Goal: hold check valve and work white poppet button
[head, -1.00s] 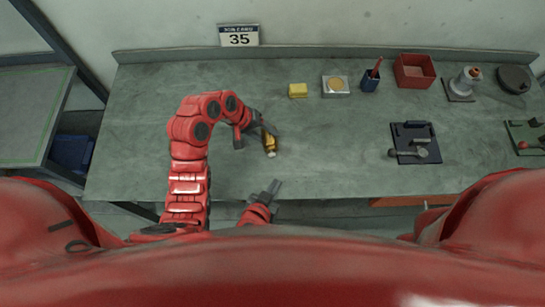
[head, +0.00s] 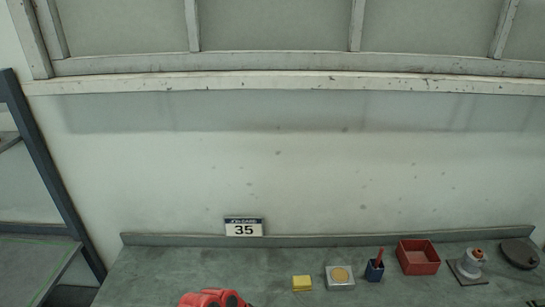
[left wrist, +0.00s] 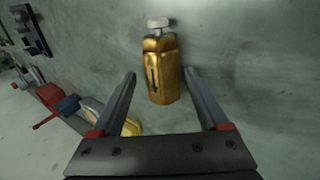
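The brass check valve (left wrist: 163,72) is in the left wrist view, lying on the bench with its white poppet button (left wrist: 157,22) at the upper end. A dark slot-like mark shows on its body. My left gripper (left wrist: 159,75) is open, one finger to each side of the valve's lower body, with a gap on both sides. I cannot tell whether the fingers are down at its height. In the head view the valve and left gripper are out of frame. My right gripper is in neither current view.
Along the bench's back stand a yellow block (head: 302,283), a tray with a round tan disc (head: 340,275), a blue cup (head: 374,271), a red box (head: 418,258), a grey fitting (head: 468,266) and a dark round part (head: 519,254). A dark board (left wrist: 28,28) lies aside.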

